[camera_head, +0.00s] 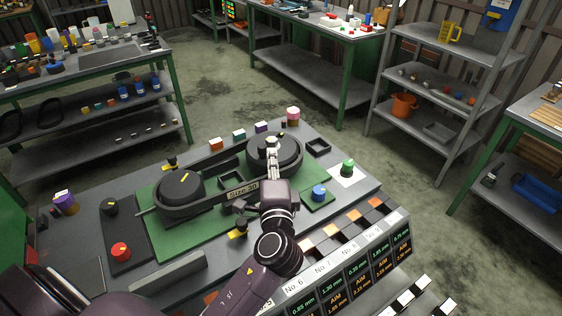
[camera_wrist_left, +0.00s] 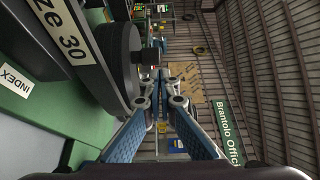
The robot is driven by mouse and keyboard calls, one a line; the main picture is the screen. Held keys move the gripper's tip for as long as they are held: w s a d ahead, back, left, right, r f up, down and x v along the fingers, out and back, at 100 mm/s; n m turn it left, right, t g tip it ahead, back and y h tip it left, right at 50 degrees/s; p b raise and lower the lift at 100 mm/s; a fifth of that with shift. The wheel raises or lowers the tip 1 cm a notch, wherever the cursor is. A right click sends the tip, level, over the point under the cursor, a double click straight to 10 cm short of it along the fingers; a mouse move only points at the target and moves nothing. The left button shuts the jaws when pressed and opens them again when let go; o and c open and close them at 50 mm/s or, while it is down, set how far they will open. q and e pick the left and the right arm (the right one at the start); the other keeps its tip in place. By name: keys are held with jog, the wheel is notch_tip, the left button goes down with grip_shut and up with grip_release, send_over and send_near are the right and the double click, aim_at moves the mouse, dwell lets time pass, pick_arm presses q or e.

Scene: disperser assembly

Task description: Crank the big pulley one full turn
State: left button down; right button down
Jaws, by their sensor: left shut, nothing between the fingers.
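The big pulley (camera_head: 289,152) is a dark disc at the far right end of the belt drive on the green plate. In the left wrist view the closed fingertips (camera_wrist_left: 163,76) are beside a dark knob (camera_wrist_left: 149,57) on the pulley's face (camera_wrist_left: 120,62). I cannot tell whether they touch it. The smaller pulley (camera_head: 181,190), with a yellow mark, is at left. My right gripper is not in view.
A red button (camera_head: 121,251), a blue knob (camera_head: 319,192) and a green knob (camera_head: 347,168) stand around the plate. Small coloured blocks line the back edge. Numbered display panels (camera_head: 330,277) run along the front.

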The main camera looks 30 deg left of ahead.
aim_at(259, 149)
pick_arm(q)
jog(key=shift+w+a, duration=0.15)
jog(key=shift+a, duration=0.25)
jog(key=shift+f, duration=0.1)
jog(key=shift+s+a+m+t+h+p, duration=0.2)
jog(key=shift+a+m+t+h+p, duration=0.3)
jog(key=shift+m+h+p, duration=0.25)
jog(key=shift+s+a, duration=0.15)
jog(key=shift+a, duration=0.4)
jog(key=shift+s+a, duration=0.15)
jog(key=shift+a, duration=0.35)
jog(key=shift+w, duration=0.1)
jog(key=shift+d, duration=0.1)
